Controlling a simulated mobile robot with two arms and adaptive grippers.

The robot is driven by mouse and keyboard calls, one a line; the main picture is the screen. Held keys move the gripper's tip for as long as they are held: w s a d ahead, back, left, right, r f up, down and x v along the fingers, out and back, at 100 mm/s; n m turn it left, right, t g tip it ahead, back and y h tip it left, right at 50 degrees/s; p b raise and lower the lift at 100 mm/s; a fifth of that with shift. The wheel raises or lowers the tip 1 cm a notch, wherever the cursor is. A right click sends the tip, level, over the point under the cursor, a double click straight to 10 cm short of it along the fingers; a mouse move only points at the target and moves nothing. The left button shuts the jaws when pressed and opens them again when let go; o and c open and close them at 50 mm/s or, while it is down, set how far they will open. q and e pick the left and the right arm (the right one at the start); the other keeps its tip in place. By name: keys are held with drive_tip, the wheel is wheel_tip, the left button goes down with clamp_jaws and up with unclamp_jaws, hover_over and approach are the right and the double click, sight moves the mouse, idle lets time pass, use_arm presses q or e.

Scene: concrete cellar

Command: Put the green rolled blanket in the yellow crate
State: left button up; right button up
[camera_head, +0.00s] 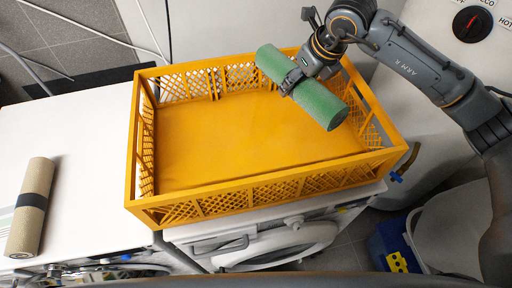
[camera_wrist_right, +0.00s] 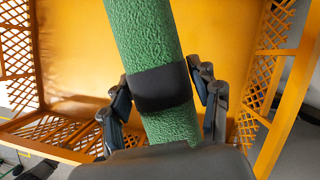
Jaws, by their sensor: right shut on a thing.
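The green rolled blanket (camera_head: 320,104) is a textured cylinder with a dark band around its middle. My right gripper (camera_head: 292,80) is shut on it near the band and holds it tilted over the right back part of the yellow crate (camera_head: 215,135). The right wrist view shows the blanket (camera_wrist_right: 145,35) between the two fingers, with the crate floor (camera_wrist_right: 75,60) behind it. The crate is open-topped with lattice walls, and its visible floor is empty. I cannot tell the exact gap between blanket and crate. My left gripper is not in view.
The crate stands on a white washing machine (camera_head: 285,248). A beige roll with a dark band (camera_head: 32,205) lies on the white top (camera_head: 80,135) at left. A blue container (camera_head: 395,245) is low at right.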

wheel_tip(320, 180, down, 12)
drive_tip(key=shift+r+p, duration=0.1)
drive_tip(key=shift+p, duration=0.7)
wheel_tip(320, 180, down, 3)
drive_tip(key=shift+f+p, duration=0.15)
drive_tip(key=shift+p, duration=0.35)
drive_tip(key=shift+f, duration=0.3)
drive_tip(key=o, duration=1.5)
drive_tip(key=shift+c, duration=0.2)
drive_tip(key=shift+s, duration=0.1)
drive_tip(key=shift+b+v, duration=1.7)
drive_tip(key=shift+v, duration=4.3)
